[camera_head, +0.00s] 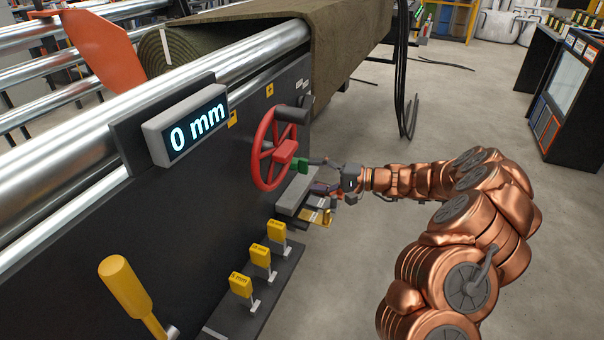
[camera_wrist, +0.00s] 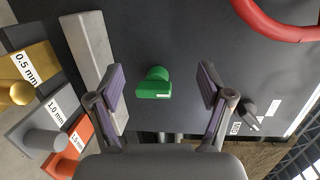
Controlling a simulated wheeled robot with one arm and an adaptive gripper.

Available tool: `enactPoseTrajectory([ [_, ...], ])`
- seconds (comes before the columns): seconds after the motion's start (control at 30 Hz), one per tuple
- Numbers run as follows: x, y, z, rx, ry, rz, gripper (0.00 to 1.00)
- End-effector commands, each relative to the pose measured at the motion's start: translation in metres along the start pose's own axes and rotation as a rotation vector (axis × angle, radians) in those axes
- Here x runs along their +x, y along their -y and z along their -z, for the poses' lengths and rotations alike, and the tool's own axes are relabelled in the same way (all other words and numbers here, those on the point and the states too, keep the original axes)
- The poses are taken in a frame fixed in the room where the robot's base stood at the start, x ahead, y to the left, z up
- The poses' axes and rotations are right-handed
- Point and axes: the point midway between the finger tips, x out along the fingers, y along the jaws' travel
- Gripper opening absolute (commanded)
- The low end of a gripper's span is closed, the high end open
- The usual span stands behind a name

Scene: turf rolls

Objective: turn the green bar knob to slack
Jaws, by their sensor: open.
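The green bar knob (camera_wrist: 154,84) sits on the dark machine panel and shows between my fingers in the wrist view. In the head view the green knob (camera_head: 300,165) is small, just right of the red wheel and partly hidden. My gripper (camera_wrist: 160,88) is open, with one padded finger on each side of the knob and a visible gap to both. In the head view my gripper (camera_head: 326,176) reaches in from the right at the panel. No slack marking is readable in either view.
A red handwheel (camera_head: 272,150) stands close beside the knob. A grey ledge (camera_wrist: 91,50) and labelled blocks, such as the 0.5 mm one (camera_wrist: 25,62), lie left of my fingers. Yellow tags (camera_head: 261,256) stand on a lower plate. The display (camera_head: 186,124) reads 0 mm.

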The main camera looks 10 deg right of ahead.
Motion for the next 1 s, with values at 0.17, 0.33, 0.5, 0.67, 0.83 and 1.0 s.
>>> enactPoseTrajectory([
  [0.17,-0.020,-0.019,0.038,-0.020,-0.108,0.092,0.79],
  [0.33,-0.025,-0.021,0.049,-0.033,-0.144,0.119,0.79],
  [0.5,-0.004,-0.019,0.051,-0.033,-0.141,0.117,0.79],
  [0.67,0.019,-0.017,0.055,-0.031,-0.142,0.116,0.79],
  [0.83,0.039,-0.014,0.057,-0.031,-0.142,0.116,0.79],
  [1.0,0.047,-0.013,0.059,-0.031,-0.143,0.117,0.79],
])
